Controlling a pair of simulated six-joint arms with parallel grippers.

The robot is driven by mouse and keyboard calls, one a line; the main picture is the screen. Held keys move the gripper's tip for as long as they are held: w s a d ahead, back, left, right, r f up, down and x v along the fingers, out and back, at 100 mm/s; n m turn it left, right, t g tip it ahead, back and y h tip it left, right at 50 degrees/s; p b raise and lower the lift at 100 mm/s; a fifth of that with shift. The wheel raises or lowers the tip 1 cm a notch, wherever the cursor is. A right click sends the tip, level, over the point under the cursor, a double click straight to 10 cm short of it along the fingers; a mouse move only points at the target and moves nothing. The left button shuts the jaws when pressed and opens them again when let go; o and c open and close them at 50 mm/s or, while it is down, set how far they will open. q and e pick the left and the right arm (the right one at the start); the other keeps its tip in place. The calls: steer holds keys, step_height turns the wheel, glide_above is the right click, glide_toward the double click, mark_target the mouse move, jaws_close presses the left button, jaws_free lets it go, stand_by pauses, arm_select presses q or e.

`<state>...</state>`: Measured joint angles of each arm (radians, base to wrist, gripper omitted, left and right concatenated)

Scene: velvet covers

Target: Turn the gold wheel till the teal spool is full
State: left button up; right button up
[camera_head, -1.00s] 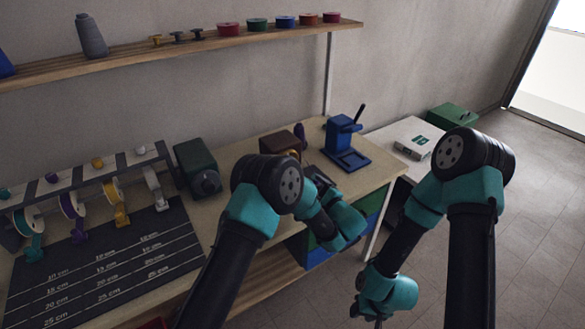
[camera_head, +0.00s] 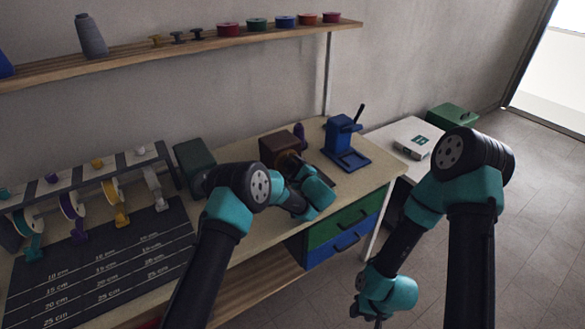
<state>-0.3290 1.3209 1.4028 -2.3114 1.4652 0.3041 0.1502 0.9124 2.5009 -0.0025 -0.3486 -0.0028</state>
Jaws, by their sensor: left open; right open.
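The teal spool (camera_head: 31,217) sits in the rack at the far left, with a teal tail (camera_head: 34,249) hanging from its front. A yellow-gold reel (camera_head: 112,191) is in the same rack. I cannot tell a gold wheel apart clearly. My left gripper (camera_head: 287,163) is open at the front of a brown box-shaped machine (camera_head: 279,148). My own wrist hides part of that front, and I cannot tell whether the gripper touches it. My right gripper (camera_head: 366,311) is open and empty, low in front of the bench, far from the spools.
A dark green machine (camera_head: 193,163) stands left of the brown one, and a blue lever press (camera_head: 342,142) right of it. A dark measuring mat (camera_head: 100,270) covers the bench's left part. A shelf (camera_head: 180,48) with spools runs above. Drawers (camera_head: 342,222) are below.

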arm_select(q)
steer(key=c, duration=0.9)
steer(key=shift+m, duration=0.3)
